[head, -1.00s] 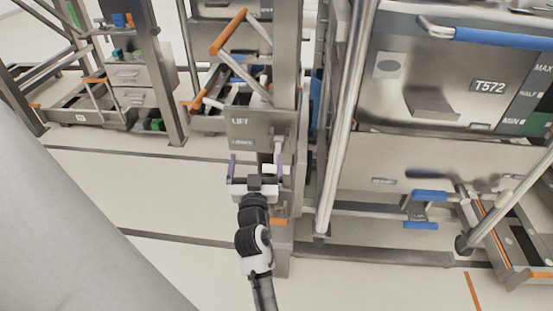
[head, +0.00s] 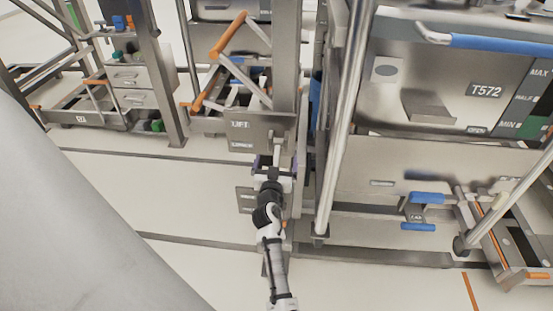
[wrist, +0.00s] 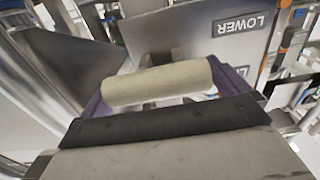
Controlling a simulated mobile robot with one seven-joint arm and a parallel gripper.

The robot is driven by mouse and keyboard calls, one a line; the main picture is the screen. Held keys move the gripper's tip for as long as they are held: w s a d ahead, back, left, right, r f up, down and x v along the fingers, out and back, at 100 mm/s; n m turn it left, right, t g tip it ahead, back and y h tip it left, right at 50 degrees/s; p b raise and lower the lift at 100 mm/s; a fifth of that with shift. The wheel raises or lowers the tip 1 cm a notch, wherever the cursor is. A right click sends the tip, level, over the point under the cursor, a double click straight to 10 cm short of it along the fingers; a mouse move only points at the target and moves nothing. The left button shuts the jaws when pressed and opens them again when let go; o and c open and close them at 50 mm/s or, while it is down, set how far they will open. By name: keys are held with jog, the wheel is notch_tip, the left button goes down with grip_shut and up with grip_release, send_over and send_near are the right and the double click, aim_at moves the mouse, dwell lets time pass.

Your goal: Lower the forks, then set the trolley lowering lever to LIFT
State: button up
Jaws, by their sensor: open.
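The grey lever plate (head: 262,131) on the trolley post carries a LIFT label (head: 240,124) and a LOWER label (head: 241,145). The LOWER label also shows in the wrist view (wrist: 240,25). A pale, rounded lever handle (wrist: 150,84) lies across the wrist view, between the purple fingers of my gripper (wrist: 166,94). My gripper (head: 270,163) is open around the handle; contact cannot be told. In the head view the gripper mostly hides the handle. The forks cannot be clearly made out.
A large steel bin marked T572 (head: 440,75) stands at right, with a blue-handled latch (head: 427,198) below. An upright steel tube (head: 340,130) stands close to the right of my gripper. Open floor (head: 190,205) lies to the left.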

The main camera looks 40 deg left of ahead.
jog(key=shift+w+a, duration=0.4)
jog(key=shift+w, duration=0.2)
jog(key=shift+c, duration=0.4)
